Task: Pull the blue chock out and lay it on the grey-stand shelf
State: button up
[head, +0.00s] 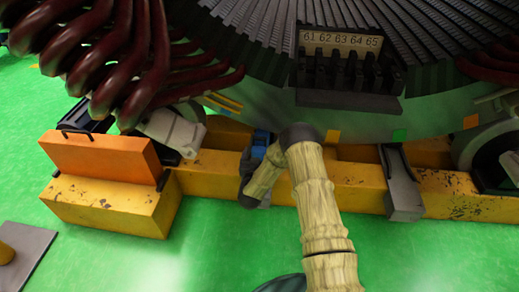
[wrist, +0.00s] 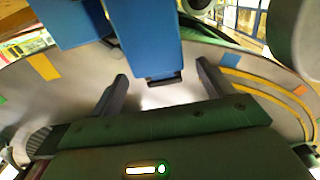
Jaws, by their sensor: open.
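The blue chock (wrist: 148,40) reaches down from the top of the wrist view, with a dark piece at its near end. My gripper (wrist: 162,72) is open, one finger on each side of that end, with visible gaps; nothing is gripped. In the head view, a small blue part of the chock (head: 261,140) shows at the yellow beam beneath the stator, beside my arm. My gripper (head: 248,185) is mostly hidden there by my wrist. A grey stand-like bracket (head: 404,190) is at the beam's right; I cannot tell if it holds the shelf.
The yellow beam (head: 350,185) runs across under the stator (head: 370,120). An orange block (head: 105,155) sits on a yellow block at left. Dark red coil ends (head: 125,60) overhang the upper left. Green floor in front is mostly clear, with a grey plate (head: 30,250) at far left.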

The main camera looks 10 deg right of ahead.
aim_at(259, 146)
jog(key=b+x, duration=0.1)
jog(key=x, duration=0.3)
jog(key=shift+f+b, duration=0.15)
jog(key=shift+b, duration=0.25)
jog(key=shift+w+d, duration=0.25)
jog(key=shift+w, duration=0.35)
